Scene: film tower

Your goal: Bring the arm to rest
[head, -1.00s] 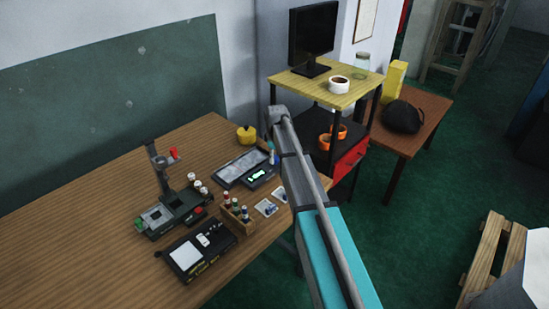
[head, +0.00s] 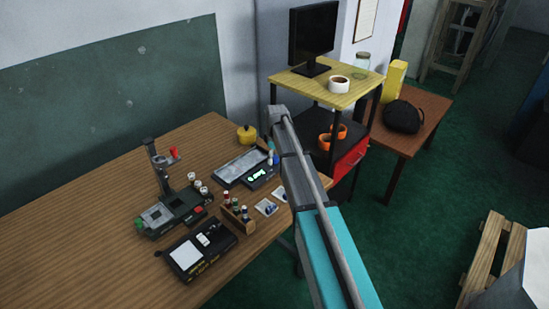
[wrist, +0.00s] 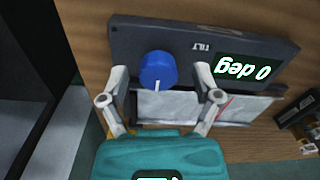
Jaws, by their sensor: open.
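My arm reaches over the right end of the wooden workbench (head: 105,222) in the head view. My gripper (wrist: 162,75) is open in the wrist view, with a finger on either side of a blue knob (wrist: 158,70). I see gaps beside the knob but cannot tell whether a fingertip touches it. The knob stands on a dark control box (wrist: 125,42) marked TILT, with a lit display (wrist: 242,69) reading 0 deg upside down. In the head view the box's lit display (head: 258,175) shows left of my arm, and my arm hides the gripper's fingers.
A yellow-topped stand (head: 300,83) with a monitor (head: 312,32) and a tape roll (head: 339,83) rises behind my arm. A film device (head: 175,210), a light box (head: 195,250) and small bottles crowd the bench. Green floor (head: 415,215) lies open to the right.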

